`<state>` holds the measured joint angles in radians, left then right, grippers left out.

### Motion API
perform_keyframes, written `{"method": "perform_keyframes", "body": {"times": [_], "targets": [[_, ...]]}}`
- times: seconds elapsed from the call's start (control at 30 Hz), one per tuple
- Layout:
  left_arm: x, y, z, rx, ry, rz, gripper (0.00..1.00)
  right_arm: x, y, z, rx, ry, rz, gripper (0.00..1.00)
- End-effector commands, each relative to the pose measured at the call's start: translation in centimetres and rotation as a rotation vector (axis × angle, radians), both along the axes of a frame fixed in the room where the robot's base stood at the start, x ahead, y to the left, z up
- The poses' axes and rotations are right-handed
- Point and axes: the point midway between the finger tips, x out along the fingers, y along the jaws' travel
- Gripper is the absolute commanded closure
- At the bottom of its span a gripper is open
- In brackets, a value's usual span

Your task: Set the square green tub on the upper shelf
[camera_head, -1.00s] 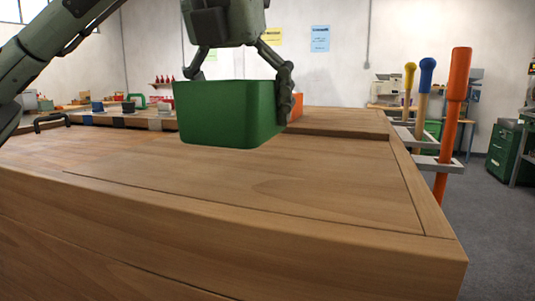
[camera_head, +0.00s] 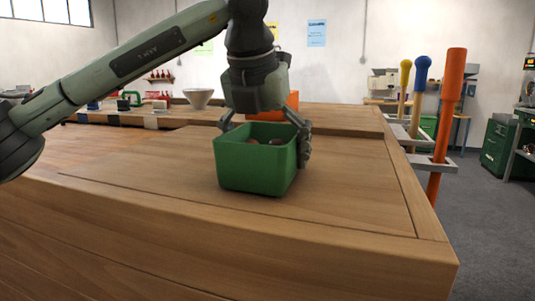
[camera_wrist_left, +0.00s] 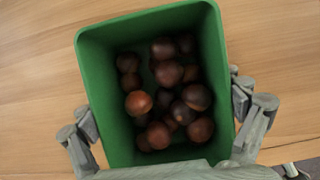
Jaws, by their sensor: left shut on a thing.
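The square green tub (camera_head: 256,168) is at the right part of the wooden workbench in the head view, low over or on its top; I cannot tell if it touches. The tub also shows in the left wrist view (camera_wrist_left: 107,100), with several brown chestnuts (camera_wrist_left: 167,72) inside. My left gripper (camera_head: 264,135) is above the tub, its fingers shut on two opposite sides. The fingers also flank the tub in the left wrist view (camera_wrist_left: 165,120). My right gripper is not in view.
The workbench top (camera_head: 350,190) is clear in front and to the right. A raised ledge runs along its back, with a white bowl (camera_head: 198,97) and an orange container (camera_head: 284,100) there. Tool handles (camera_head: 447,110) stand in a rack at the right edge.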

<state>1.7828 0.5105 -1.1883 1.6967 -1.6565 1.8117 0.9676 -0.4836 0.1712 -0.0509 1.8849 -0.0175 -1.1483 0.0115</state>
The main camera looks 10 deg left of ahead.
Motion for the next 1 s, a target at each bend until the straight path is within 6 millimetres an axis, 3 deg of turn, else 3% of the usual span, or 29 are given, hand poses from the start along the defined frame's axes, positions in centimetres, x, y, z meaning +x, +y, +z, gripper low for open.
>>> {"method": "perform_keyframes", "body": {"times": [0.17,0.2,0.23,0.7,0.87,1.0], "targets": [[0.0,0.0,-0.1,-0.001,-0.002,0.000,0.55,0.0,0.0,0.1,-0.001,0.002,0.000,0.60],[0.0,0.0,-0.2,0.000,0.000,0.000,0.05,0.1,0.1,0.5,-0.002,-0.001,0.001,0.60],[0.0,0.0,-0.2,0.000,0.000,0.000,0.01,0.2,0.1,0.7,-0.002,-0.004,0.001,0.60],[-0.1,0.0,0.5,-0.001,-0.002,0.000,0.00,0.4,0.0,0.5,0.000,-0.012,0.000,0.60],[-1.2,0.2,3.2,-0.002,-0.005,0.000,0.00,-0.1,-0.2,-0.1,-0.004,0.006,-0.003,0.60],[-2.4,0.4,6.1,-0.002,-0.004,0.000,0.00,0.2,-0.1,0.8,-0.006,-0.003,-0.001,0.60]]}}
